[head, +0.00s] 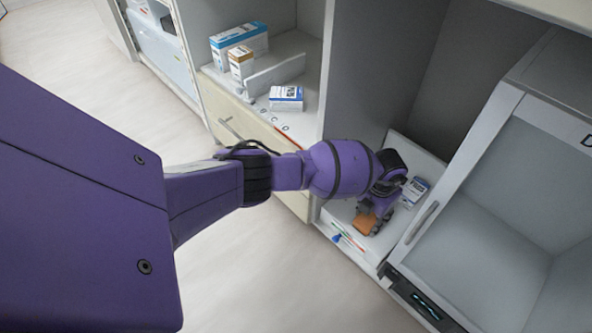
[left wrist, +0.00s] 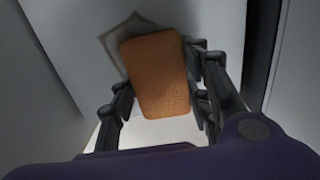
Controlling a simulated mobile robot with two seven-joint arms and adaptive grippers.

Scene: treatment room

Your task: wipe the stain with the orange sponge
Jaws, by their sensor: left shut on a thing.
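The orange sponge (head: 365,222) is in my left gripper (head: 374,217), inside a low white shelf bay. In the left wrist view, the sponge (left wrist: 156,78) sits tilted between the dark fingers of the left gripper (left wrist: 160,92), which are shut on it. A darker angular outline (left wrist: 112,38) shows on the grey surface behind the sponge's upper left corner; I cannot tell whether it is the stain or a shadow. Whether the sponge touches a surface is unclear. My right gripper is in neither view.
A cabinet with a glass-like door (head: 470,165) stands close on the right. Boxes (head: 240,48) stand on the counter at upper left.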

